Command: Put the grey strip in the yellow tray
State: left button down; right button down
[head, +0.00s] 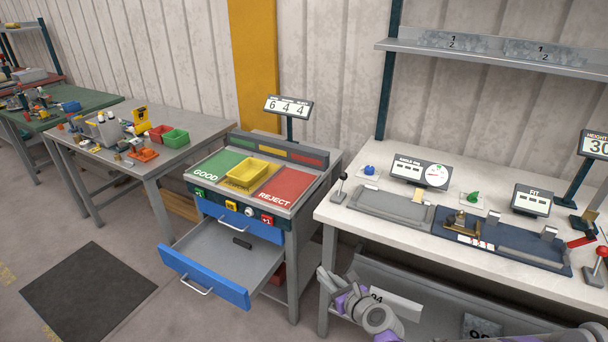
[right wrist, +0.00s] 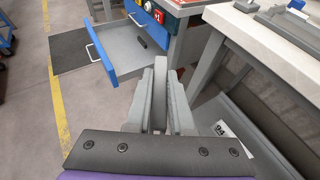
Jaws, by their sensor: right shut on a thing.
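The yellow tray (head: 262,178) sits on the sorting cabinet's top, on the yellow zone between the green GOOD and red REJECT areas. It looks empty. My right gripper (head: 327,282) is low in front of the gap between the cabinet and the white bench, to the right of the tray and well below it. In the right wrist view its jaws are shut on the grey strip (right wrist: 160,78), which stands up between the two fingers. The strip is hard to make out in the head view. My left gripper is not in view.
An open blue drawer (head: 205,278) juts from the cabinet with a small dark object (head: 242,243) inside. The white bench (head: 360,225) with gauges and fixtures stands right. A lower shelf holds a plate marked 94 (head: 398,302). A table with coloured bins (head: 175,138) stands left.

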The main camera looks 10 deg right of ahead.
aim_at(249, 176)
jog(key=j+z, duration=0.1)
jog(key=z, duration=1.3)
jog(key=i+j, duration=0.1)
jog(key=j, duration=0.75)
jog(key=i+j, duration=0.1)
jog(key=j, duration=0.7)
jog(key=i+j, duration=0.15)
jog(key=j, duration=0.7)
jog(key=i+j, duration=0.1)
jog(key=j, duration=0.7)
jog(key=i+j, duration=0.1)
jog(key=j, duration=0.75)
jog(key=i+j, duration=0.1)
jog(key=j, duration=0.75)
jog(key=i+j, duration=0.1)
jog(key=j, duration=0.7)
jog(key=i+z, duration=0.05)
